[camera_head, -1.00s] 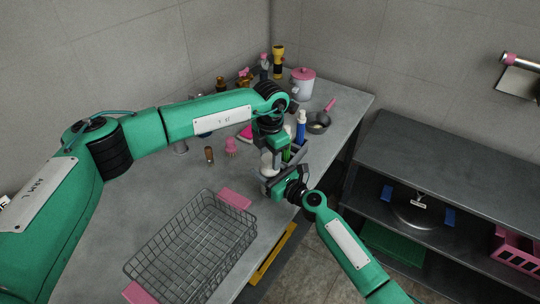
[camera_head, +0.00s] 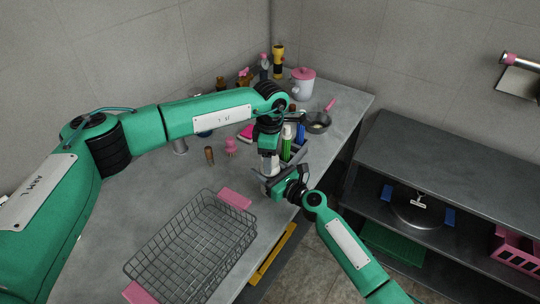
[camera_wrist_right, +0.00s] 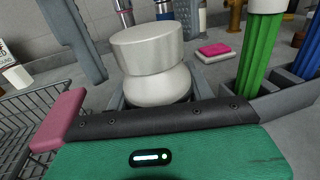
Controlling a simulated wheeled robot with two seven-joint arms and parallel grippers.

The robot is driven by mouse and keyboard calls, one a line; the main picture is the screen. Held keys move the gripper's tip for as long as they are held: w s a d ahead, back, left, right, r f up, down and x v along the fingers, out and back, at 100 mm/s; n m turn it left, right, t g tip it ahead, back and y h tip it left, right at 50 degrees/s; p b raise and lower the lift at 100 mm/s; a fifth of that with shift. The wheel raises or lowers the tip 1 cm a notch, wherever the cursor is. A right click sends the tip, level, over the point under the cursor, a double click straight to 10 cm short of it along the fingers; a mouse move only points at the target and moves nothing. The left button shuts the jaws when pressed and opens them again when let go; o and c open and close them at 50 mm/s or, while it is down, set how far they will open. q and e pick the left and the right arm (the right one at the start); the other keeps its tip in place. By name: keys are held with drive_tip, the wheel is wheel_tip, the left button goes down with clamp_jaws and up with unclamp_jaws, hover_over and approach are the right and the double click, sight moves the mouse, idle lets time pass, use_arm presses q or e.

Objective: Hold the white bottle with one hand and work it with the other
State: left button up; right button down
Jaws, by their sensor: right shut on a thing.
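The white bottle (camera_head: 269,168) stands upright near the right edge of the grey counter, partly covered in the head view. The right wrist view shows its wide round cap (camera_wrist_right: 148,48) and rounded white body (camera_wrist_right: 157,87). My right gripper (camera_head: 266,182) comes in low from the right and is shut on the bottle's body. My left gripper (camera_head: 268,150) points down directly over the cap. Its fingertips are hidden or too small in the head view, so I cannot tell whether they touch the cap.
A wire basket (camera_head: 190,250) with pink handles stands in front on the counter. A grey caddy (camera_head: 299,153) with green and blue bottles is close behind the grippers. A pan (camera_head: 317,122) and pink-lidded pot (camera_head: 303,84) are farther back. Dark shelving (camera_head: 450,165) stands right.

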use_arm(q)
drive_tip(key=shift+r, duration=0.1)
drive_tip(key=shift+r, duration=2.15)
drive_tip(key=shift+c, duration=0.4)
drive_tip(key=n, duration=0.2)
drive_tip(key=r+n, duration=0.1)
drive_tip(key=n, duration=0.2)
drive_tip(key=shift+d+r+n, duration=0.15)
drive_tip(key=shift+r+n, duration=0.15)
drive_tip(key=shift+n, duration=0.1)
drive_tip(key=n, duration=0.3)
drive_tip(key=shift+r, duration=0.4)
drive_tip(key=n, duration=0.2)
drive_tip(key=r+n, duration=0.1)
drive_tip(key=n, duration=0.1)
